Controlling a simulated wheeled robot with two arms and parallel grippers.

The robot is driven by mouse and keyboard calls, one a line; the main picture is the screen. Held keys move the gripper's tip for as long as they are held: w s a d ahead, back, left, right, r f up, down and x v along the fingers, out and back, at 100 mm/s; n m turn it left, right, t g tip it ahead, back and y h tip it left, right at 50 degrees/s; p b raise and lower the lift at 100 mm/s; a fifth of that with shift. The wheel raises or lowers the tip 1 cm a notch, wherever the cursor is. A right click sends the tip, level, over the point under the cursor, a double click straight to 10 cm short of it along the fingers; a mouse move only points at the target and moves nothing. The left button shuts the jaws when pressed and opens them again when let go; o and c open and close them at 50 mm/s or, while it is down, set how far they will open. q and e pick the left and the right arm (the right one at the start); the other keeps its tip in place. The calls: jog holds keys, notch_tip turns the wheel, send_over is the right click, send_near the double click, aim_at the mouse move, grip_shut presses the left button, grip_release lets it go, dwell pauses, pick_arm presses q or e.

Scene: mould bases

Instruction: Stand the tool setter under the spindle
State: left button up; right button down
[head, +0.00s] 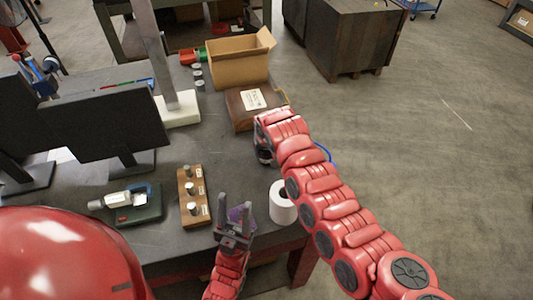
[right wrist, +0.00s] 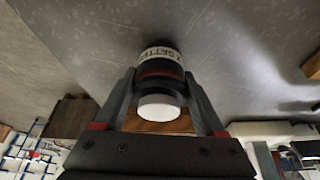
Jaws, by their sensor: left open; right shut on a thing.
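The tool setter (right wrist: 160,72) is a dark cylinder with a white lettered band and a white round end, between the fingers of my right gripper (right wrist: 163,108) in the right wrist view. The gripper is shut on it. In the head view my right gripper (head: 264,147) is over the table's right edge, just in front of the labelled wooden box, and mostly hides the setter. My left gripper (head: 236,212) is open near the front edge, with a purple piece (head: 237,214) showing between its fingers; I cannot tell if they touch. I cannot make out a spindle for certain.
A metal column on a white base (head: 180,109) stands at the back. Near it are a cardboard box (head: 238,68) and the wooden box (head: 243,118). A white roll (head: 282,203), a pin block (head: 193,196), a micrometer (head: 128,197) and monitors (head: 107,120) also occupy the table (head: 210,150).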

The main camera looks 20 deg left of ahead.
jog(key=shift+f, duration=0.4)
jog(key=shift+f, duration=0.2)
grip_release()
jog(key=shift+s, duration=0.1)
